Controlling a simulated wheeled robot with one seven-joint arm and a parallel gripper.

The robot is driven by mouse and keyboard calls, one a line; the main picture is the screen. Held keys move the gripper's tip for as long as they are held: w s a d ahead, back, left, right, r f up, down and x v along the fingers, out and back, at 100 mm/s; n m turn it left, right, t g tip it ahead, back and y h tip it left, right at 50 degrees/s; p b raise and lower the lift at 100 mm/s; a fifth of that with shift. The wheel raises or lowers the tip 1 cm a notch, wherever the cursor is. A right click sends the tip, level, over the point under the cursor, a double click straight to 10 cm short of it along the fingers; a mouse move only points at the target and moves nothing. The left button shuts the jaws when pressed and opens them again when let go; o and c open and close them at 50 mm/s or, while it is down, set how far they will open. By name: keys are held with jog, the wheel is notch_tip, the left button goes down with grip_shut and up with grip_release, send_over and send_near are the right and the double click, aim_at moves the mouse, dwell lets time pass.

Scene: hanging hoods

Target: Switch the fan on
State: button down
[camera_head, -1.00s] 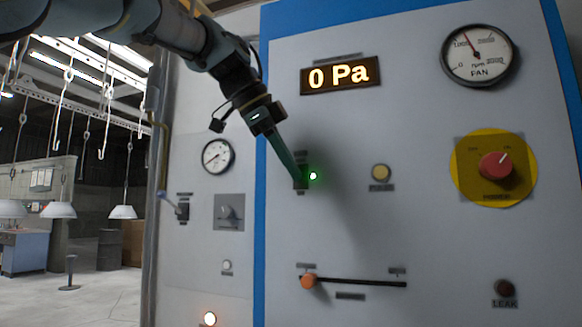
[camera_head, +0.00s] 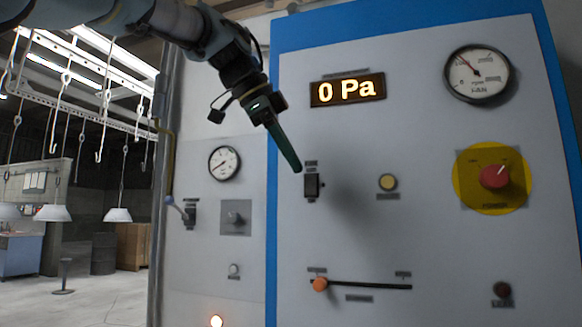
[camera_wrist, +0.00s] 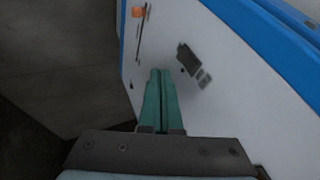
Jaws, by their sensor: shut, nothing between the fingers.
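The fan gauge (camera_head: 477,75) is at the upper right of the blue-edged panel; its needle points to the upper left. A small dark switch (camera_head: 313,187) with a label above sits at the panel's left; its exact position is too small to read. No green glow shows beside it. My gripper (camera_head: 297,168) is shut and empty, its green fingertips just up and left of the switch. In the wrist view the shut fingers (camera_wrist: 161,74) point at the panel, with the dark switch (camera_wrist: 187,59) to their right, apparently apart.
The panel also holds a 0 Pa display (camera_head: 347,90), a yellow button (camera_head: 387,182), a red knob on a yellow disc (camera_head: 495,177) and an orange slider (camera_head: 320,284). A side panel has a lever (camera_head: 180,210). Hooks hang at left; the front of the lower panel is clear.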

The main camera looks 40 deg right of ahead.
jog(key=v, duration=0.8)
jog(key=shift+r, duration=0.2)
